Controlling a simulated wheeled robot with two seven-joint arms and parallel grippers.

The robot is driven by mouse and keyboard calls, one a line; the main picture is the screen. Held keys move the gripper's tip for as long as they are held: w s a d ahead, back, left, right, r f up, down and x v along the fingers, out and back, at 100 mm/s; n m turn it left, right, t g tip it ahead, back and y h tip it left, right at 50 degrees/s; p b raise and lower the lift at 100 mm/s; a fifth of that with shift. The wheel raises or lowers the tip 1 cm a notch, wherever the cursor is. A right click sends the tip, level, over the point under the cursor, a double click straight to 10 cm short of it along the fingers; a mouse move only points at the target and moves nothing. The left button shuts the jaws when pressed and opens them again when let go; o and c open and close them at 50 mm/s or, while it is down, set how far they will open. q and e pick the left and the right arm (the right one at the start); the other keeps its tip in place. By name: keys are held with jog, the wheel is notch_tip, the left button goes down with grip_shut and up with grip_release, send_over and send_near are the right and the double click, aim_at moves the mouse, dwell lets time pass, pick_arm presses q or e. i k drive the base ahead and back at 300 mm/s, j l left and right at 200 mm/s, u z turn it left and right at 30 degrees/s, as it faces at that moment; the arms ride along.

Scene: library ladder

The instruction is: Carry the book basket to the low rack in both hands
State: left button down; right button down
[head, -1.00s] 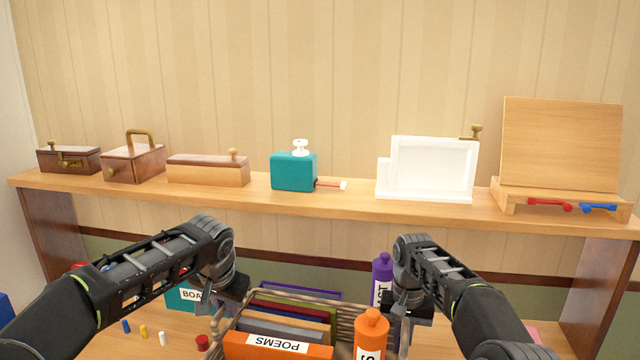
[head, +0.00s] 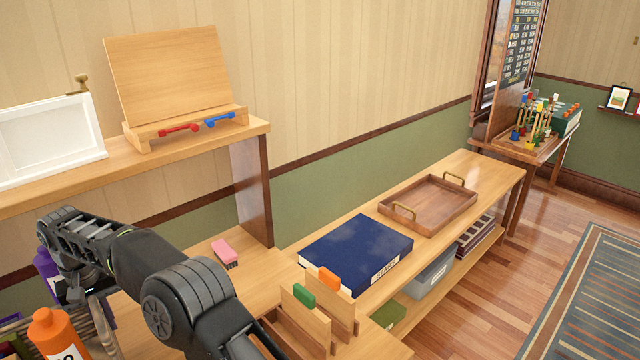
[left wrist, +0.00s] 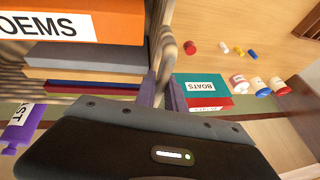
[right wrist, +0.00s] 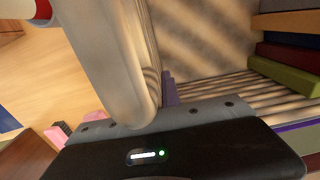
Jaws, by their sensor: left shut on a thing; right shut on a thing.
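The wicker book basket (head: 103,330) is cut off at the lower left of the head view. In the left wrist view, it holds an orange POEMS book (left wrist: 75,22) and other books. My left gripper (left wrist: 166,95) is shut on the basket's handle at one end; it is outside the head view. My right gripper (right wrist: 170,92) is shut on the basket at the other end, with a pale curved part filling much of that view. A low wooden rack (head: 490,172) with a lower shelf stands at the right in the head view.
A navy box (head: 355,250) and a wooden tray (head: 430,203) occupy the low rack's top; boxes sit below. Upright dividers with green (head: 304,295) and orange (head: 329,278) tops stand at its near end. A pink brush (head: 225,252) lies on the desk. Wooden floor (head: 480,310) is open at right.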

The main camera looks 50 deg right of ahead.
aim_at(475, 171)
jog(key=k+u, duration=0.1)
jog(key=u, duration=0.2)
jog(key=k+u, duration=0.15)
jog(key=u, duration=0.15)
jog(key=k+l+u, duration=0.15)
jog(key=u, duration=0.25)
jog(key=k+u, duration=0.55)
jog(key=u, duration=0.3)
jog(key=k+l+u, duration=0.2)
jog(key=k+u, duration=0.15)
jog(key=k, duration=0.15)
jog(key=k+l+u, duration=0.1)
jog(key=k+u, duration=0.25)
jog(key=k, duration=0.2)
jog(key=k+u, duration=0.1)
jog(key=k, duration=0.6)
jog(key=k+j+u, duration=0.1)
jog(key=k, duration=0.65)
jog(key=k+j+u, duration=0.1)
jog(key=k, duration=0.6)
jog(key=k+j+u, duration=0.15)
jog(key=k+u, duration=0.3)
jog(key=k, duration=0.7)
jog(key=k+u, duration=0.3)
jog(key=k+j+u, duration=0.3)
jog(key=k, duration=0.2)
jog(key=k+z, duration=0.25)
jog(key=k+l, duration=0.05)
